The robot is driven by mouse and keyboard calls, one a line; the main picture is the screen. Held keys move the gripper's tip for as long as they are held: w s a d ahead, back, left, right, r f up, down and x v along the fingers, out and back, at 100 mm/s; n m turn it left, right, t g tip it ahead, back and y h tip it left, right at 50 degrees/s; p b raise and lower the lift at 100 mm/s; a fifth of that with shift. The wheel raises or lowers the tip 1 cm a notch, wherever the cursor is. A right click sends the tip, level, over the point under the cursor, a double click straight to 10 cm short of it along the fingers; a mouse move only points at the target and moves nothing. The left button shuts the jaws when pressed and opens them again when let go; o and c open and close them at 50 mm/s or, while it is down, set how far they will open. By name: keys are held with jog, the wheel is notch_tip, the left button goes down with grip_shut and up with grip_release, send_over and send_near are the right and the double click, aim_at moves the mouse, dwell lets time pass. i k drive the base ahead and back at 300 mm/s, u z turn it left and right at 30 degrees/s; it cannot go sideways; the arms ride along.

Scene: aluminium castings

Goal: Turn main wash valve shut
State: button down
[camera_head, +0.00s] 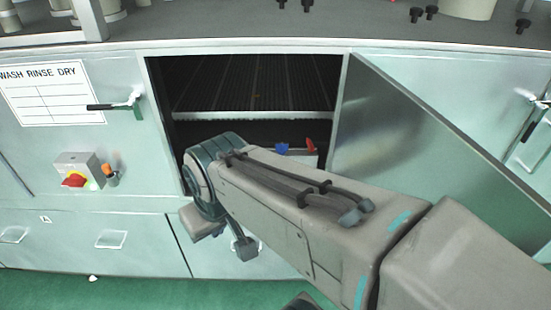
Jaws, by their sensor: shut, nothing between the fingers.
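Inside the open cabinet, a blue handle (282,149) and a red handle (310,145) show just above my arm. They look like valve handles, but their lower parts are hidden and no label shows which is the main wash valve. My arm reaches across from the lower right, and its wrist bends down in front of the opening. My gripper (243,248) looks small and dark below the wrist, in front of the lower cabinet panel. It is shut and empty, apart from both handles, lower and to their left.
The open door (430,130) stands out to the right of the opening. A red knob (73,180) on a box and a wash-rinse-dry chart (50,92) are at left. A black-handled latch (118,106) sticks out nearby.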

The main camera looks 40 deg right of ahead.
aim_at(311, 149)
jog(key=u, duration=0.3)
jog(key=k, duration=0.35)
jog(key=z, duration=1.1)
jog(key=i, duration=0.75)
jog(key=z, duration=0.45)
